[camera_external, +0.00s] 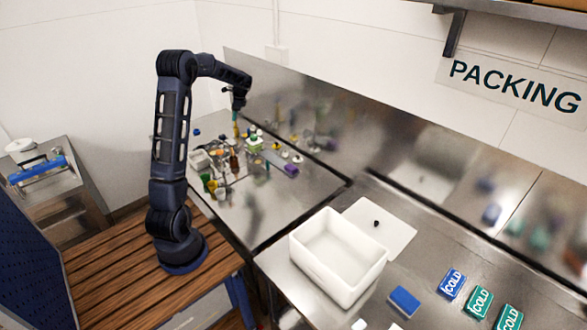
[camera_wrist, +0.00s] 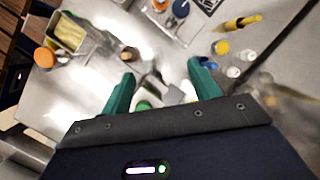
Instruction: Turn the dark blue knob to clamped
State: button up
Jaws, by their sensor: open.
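My gripper (camera_external: 237,113) hangs fingers down above the cluttered steel table on the left. In the wrist view its two green fingers (camera_wrist: 160,80) are spread apart with nothing held between them; small bottles and a green item show below and beyond. A dark blue round piece (camera_wrist: 181,8) is at the top edge of the wrist view, away from the fingers. A small blue item (camera_external: 197,132) is at the table's back left in the external view. I cannot tell whether either is the knob, or read a clamp setting.
Bottles and jars crowd around the gripper, with a purple cylinder (camera_external: 291,170) at their right. A yellow tool (camera_wrist: 237,23) and an orange-lidded jar (camera_wrist: 44,57) lie nearby. A white box (camera_external: 338,258) stands on the right counter. The left table's front is mostly clear.

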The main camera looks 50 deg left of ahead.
jog(key=m+g, duration=0.1)
send_near(222, 136)
jog(key=x, duration=0.8)
jog(key=shift+a+f, duration=0.2)
jog(key=shift+f, duration=0.15)
jog(key=c, duration=1)
jog(key=shift+o, duration=0.2)
